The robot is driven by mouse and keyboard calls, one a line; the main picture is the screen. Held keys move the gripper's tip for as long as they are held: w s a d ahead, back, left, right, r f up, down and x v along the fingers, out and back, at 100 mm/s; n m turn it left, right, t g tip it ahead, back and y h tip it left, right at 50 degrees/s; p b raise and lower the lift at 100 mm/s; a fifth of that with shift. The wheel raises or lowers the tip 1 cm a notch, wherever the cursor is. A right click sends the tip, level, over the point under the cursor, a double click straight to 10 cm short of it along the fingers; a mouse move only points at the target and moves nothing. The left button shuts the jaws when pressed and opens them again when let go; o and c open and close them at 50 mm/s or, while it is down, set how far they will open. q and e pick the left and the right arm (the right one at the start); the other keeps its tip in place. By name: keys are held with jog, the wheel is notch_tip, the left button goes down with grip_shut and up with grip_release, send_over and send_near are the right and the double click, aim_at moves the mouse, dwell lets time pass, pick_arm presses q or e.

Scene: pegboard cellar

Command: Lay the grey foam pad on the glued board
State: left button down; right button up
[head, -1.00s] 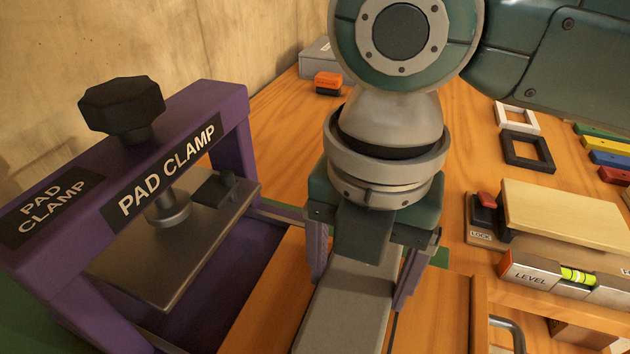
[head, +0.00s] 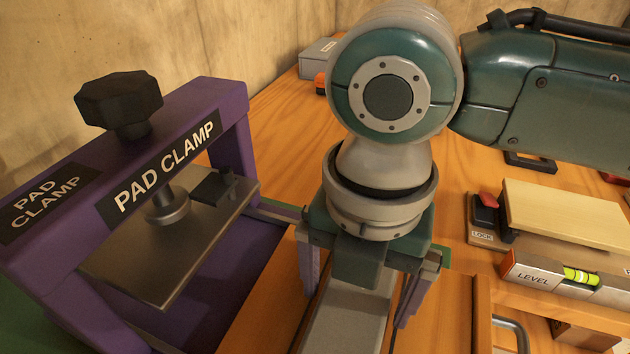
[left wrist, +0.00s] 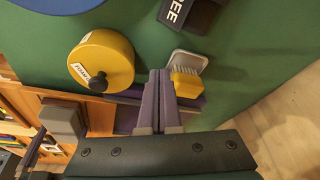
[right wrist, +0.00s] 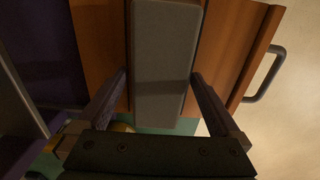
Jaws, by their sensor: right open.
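The grey foam pad (head: 345,322) is a long flat strip below my right gripper (head: 358,300) in the head view. It also shows in the right wrist view (right wrist: 165,62), running away between the fingers. My right gripper is open, one finger on each side of the pad's line. I cannot tell whether a finger touches it. Orange-brown wood (head: 265,305) flanks the pad; I cannot tell whether this is the glued board, and no glue shows. My left gripper (left wrist: 161,72) shows only in the left wrist view, fingers together with nothing visible between them.
A purple pad clamp (head: 165,165) with a black knob stands close on the left. A level (head: 565,278) and a pale wooden block (head: 565,215) lie on the right. A yellow round container (left wrist: 100,60) and a yellow brush (left wrist: 187,82) are near my left gripper.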

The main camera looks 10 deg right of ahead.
aim_at(356, 295)
notch_tip(356, 295, up, 12)
jog(key=p, duration=0.2)
jog(key=s+a+m+y, duration=0.1)
jog(key=s+a+f+m, duration=0.1)
jog(key=a+m, duration=0.1)
jog(key=s+a+f+m+y, duration=0.1)
jog(key=shift+a+f+m+y, duration=0.2)
jog(key=shift+m+y, duration=0.1)
jog(key=m, duration=0.2)
jog(key=s+f+m+t+y, duration=0.1)
jog(key=m, duration=0.1)
jog(key=s+m, duration=0.1)
jog(key=m, duration=0.2)
jog(key=shift+a+f+t+y, duration=0.25)
jog(key=shift+f+t+y, duration=0.05)
jog(key=shift+t, duration=0.1)
jog(key=s+d+f+m+h, duration=0.1)
jog(key=s+d+m, duration=0.1)
jog(key=d+m, duration=0.2)
jog(key=s+d+f+m+t+h, duration=0.1)
jog(key=s+d+m, duration=0.1)
jog(key=d+m, duration=0.3)
jog(key=s+d+f+m+h, duration=0.2)
jog(key=s+d+m, duration=0.1)
jog(key=d+m, duration=0.2)
jog(key=shift+s+d+m+t, duration=0.15)
jog(key=shift+m+t, duration=0.25)
jog(key=shift+m, duration=0.4)
